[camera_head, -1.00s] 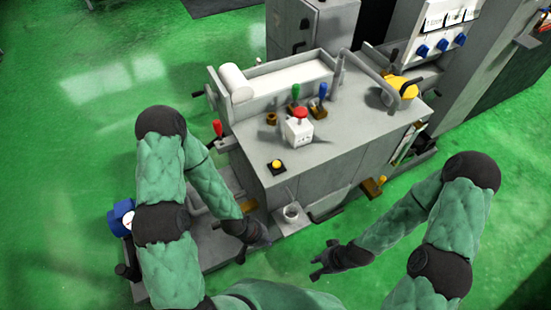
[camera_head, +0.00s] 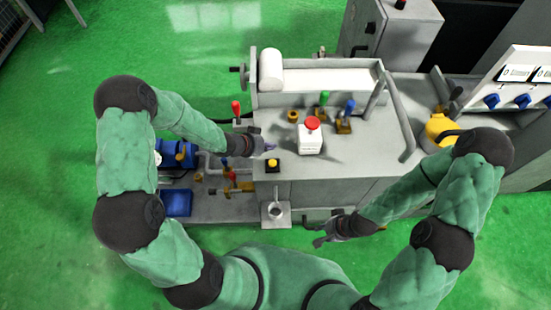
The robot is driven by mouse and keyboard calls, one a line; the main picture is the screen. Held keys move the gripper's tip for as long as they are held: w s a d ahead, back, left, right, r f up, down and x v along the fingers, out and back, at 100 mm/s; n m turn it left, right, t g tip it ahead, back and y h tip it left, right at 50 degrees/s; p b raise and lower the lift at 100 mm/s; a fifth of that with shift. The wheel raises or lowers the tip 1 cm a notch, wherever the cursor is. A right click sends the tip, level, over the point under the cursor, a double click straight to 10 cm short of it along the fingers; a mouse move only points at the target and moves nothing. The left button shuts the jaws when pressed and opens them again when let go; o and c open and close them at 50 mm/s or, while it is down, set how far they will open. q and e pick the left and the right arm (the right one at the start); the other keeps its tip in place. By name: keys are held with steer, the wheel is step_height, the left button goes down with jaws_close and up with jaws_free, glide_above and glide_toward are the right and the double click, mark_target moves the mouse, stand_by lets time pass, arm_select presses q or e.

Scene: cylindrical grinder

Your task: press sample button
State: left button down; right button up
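A white box with a red mushroom button (camera_head: 312,122) stands on the grey top of the grinder. A small yellow button on a black base (camera_head: 273,165) sits at the front left of that top. I cannot tell which one is the sample button. My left gripper (camera_head: 268,147) is over the left edge of the grinder top, just behind the yellow button and left of the white box. It looks empty, and its fingers are too small to read. My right gripper (camera_head: 316,235) is in front of the machine, low, with its fingers apart and nothing between them.
Green-handled (camera_head: 324,98) and blue-handled (camera_head: 348,108) levers stand behind the red button. A red-knobbed lever (camera_head: 236,110) is at the left. A grey cup fitting (camera_head: 275,211) juts from the front. A yellow thing (camera_head: 438,129) lies at the right.

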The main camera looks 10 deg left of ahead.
mark_target(270, 163)
arm_select(q)
steer(key=shift+a, duration=0.15)
steer(key=shift+f, duration=0.1)
step_height(270, 163, down, 8)
steer(key=b, duration=0.7)
steer(key=shift+b, duration=0.35)
steer(key=shift+f+b, duration=0.3)
steer(key=shift+f, duration=0.05)
steer(key=shift+f, duration=0.1)
stand_by(0.8)
steer(key=shift+f, duration=0.3)
steer(key=shift+f+b, duration=0.55)
stand_by(0.8)
steer(key=shift+r, duration=0.1)
steer(key=shift+r+p, duration=0.9)
steer(key=shift+p, duration=0.1)
